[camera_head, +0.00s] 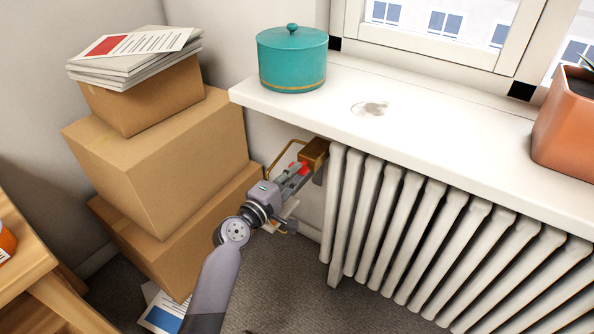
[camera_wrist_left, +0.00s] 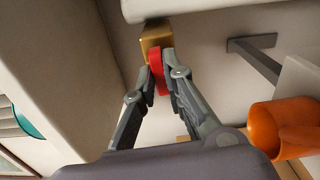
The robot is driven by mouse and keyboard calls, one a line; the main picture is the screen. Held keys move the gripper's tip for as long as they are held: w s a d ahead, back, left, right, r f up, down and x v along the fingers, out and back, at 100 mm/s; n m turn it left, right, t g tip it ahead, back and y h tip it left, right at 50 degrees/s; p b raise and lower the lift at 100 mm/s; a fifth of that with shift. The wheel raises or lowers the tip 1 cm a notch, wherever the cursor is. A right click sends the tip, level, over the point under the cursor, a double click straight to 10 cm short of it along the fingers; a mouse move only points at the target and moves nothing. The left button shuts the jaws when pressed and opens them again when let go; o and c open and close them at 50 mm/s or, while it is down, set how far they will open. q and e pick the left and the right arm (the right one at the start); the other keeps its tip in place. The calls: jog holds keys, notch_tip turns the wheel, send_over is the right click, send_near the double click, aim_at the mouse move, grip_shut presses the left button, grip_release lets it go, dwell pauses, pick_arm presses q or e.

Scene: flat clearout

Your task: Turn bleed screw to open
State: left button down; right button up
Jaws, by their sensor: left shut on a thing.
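The bleed screw is a red piece (camera_head: 303,167) on a brass block (camera_head: 315,151) at the radiator's upper left end, under the windowsill. My left gripper (camera_head: 298,171) reaches up to it from below and is shut on the red screw. In the left wrist view the red screw (camera_wrist_left: 158,72) sits between the fingertips of my left gripper (camera_wrist_left: 166,78), with the brass block (camera_wrist_left: 151,37) just beyond. The fingers partly hide the screw. My right gripper is in neither view.
The white radiator (camera_head: 430,230) stands right of the gripper, and the white sill (camera_head: 420,115) overhangs it. Stacked cardboard boxes (camera_head: 160,165) stand close on the left. An orange cup-like thing (camera_wrist_left: 283,128) shows at the wrist view's right. A teal pot (camera_head: 291,60) stands on the sill.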

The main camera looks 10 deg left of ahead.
pick_arm(q)
jog(key=shift+n+p, duration=0.9)
jog(key=shift+n, duration=1)
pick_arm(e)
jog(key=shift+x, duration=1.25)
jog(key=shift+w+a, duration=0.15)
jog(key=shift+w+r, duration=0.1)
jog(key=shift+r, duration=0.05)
pick_arm(q)
jog(key=n+p, duration=0.2)
jog(key=n, duration=0.2)
jog(key=shift+f+n+p, duration=0.1)
jog(key=shift+n+p, duration=0.2)
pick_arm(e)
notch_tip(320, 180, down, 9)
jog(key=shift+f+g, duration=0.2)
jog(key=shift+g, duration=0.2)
